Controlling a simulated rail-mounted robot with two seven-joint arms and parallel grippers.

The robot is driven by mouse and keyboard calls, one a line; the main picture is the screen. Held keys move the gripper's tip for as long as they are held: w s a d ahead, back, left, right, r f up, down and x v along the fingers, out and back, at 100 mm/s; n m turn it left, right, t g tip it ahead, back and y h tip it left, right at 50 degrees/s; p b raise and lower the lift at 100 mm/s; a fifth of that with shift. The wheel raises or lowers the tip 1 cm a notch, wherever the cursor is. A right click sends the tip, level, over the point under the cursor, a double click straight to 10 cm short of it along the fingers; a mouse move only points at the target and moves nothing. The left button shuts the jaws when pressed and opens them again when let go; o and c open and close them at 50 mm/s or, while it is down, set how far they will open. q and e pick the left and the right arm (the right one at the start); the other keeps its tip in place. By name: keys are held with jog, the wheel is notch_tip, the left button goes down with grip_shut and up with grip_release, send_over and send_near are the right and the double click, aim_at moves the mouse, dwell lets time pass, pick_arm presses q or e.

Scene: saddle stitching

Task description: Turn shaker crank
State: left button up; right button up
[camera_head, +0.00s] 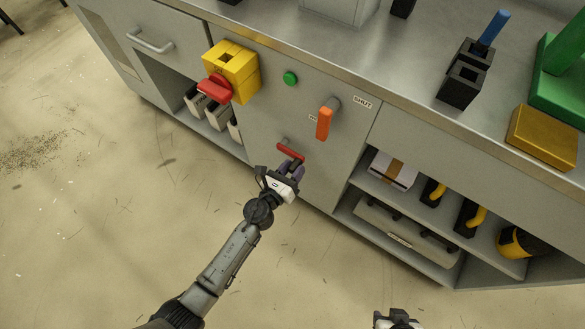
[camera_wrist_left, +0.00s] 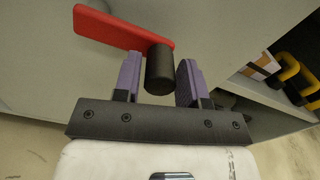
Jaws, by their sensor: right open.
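The shaker crank is a red bar (camera_head: 290,151) on the grey cabinet front; it also shows in the left wrist view as a red bar (camera_wrist_left: 115,30) with a black cylindrical handle (camera_wrist_left: 160,70) at its right end. My left gripper (camera_head: 297,168) is at the lower right end of the crank. In the left wrist view its purple fingers (camera_wrist_left: 160,78) stand on either side of the black handle; I cannot tell whether they press on it. My right gripper (camera_head: 398,318) is open at the bottom edge of the head view, only partly in frame and away from the cabinet.
A yellow box (camera_head: 232,70) with a red part (camera_head: 214,89) sticks out to the upper left of the crank. A green button (camera_head: 290,78) and an orange lever (camera_head: 324,121) are above it. Open shelves (camera_head: 420,205) lie to the right. The floor in front is clear.

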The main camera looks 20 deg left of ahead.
pick_arm(q)
jog(key=shift+o, duration=1.3)
jog(key=shift+s+a, duration=0.1)
jog(key=shift+s, duration=0.2)
jog(key=v, duration=1.3)
jog(key=shift+s, duration=0.1)
